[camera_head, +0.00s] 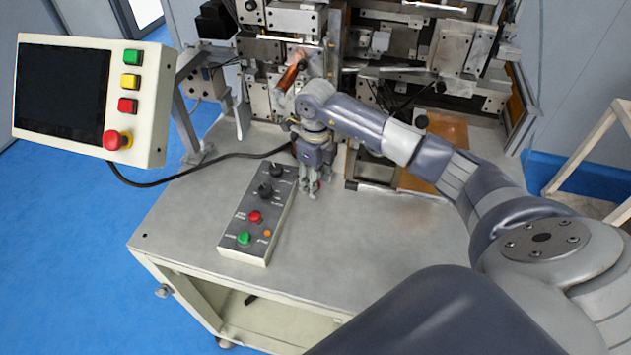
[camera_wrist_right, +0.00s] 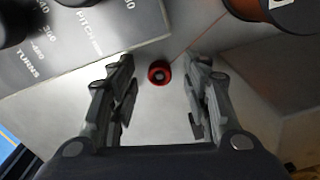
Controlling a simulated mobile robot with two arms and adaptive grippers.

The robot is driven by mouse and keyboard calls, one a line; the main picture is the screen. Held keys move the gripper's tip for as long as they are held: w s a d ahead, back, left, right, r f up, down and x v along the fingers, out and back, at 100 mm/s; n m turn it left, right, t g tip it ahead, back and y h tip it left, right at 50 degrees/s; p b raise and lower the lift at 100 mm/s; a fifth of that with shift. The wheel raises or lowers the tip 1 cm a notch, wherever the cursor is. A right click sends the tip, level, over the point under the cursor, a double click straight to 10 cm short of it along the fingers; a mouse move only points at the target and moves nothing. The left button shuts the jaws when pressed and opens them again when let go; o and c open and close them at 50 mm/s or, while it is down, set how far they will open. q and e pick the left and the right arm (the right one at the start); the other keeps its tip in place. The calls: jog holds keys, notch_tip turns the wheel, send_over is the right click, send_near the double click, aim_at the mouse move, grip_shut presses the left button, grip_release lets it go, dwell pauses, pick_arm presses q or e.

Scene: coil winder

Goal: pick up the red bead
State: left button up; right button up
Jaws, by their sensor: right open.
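The red bead (camera_wrist_right: 159,73) is a small red ring with a dark centre, lying on the grey metal tabletop in the right wrist view. It shows between the two fingers, near their tips, with a gap on both sides. In the head view a small spot of red (camera_head: 316,186) shows at the fingers, mostly hidden by them. My right gripper (camera_head: 309,192) is open and empty, pointing down at the tabletop just right of the control box. My left gripper is not in view.
The control box (camera_head: 249,228) with knobs and buttons lies close left of my right gripper. A screen panel (camera_head: 60,92) stands at left. The front tabletop (camera_head: 345,240) is clear.

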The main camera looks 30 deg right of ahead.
jog(key=c, duration=0.8)
jog(key=shift+r, duration=0.1)
jog(key=shift+w+r+b, duration=0.1)
jog(key=shift+r+b, duration=0.3)
jog(key=shift+b, duration=0.1)
notch_tip(320, 180, up, 2)
jog(key=shift+r+b, duration=0.1)
jog(key=shift+b, duration=0.7)
jog(key=s+a+b, duration=0.1)
jog(key=s+a, duration=0.2)
jog(key=s+a+r+b, duration=0.1)
jog(key=s+a+b, duration=0.1)
jog(key=s+a, duration=0.1)
jog(key=s+a+b, duration=0.1)
jog(key=s+a, duration=0.2)
jog(key=s, duration=0.2)
jog(key=shift+s+a+r, duration=0.25)
jog(key=shift+a+r, duration=0.1)
jog(key=shift+s+a+r, duration=0.1)
jog(key=shift+s+a, duration=0.25)
jog(key=shift+s, duration=0.15)
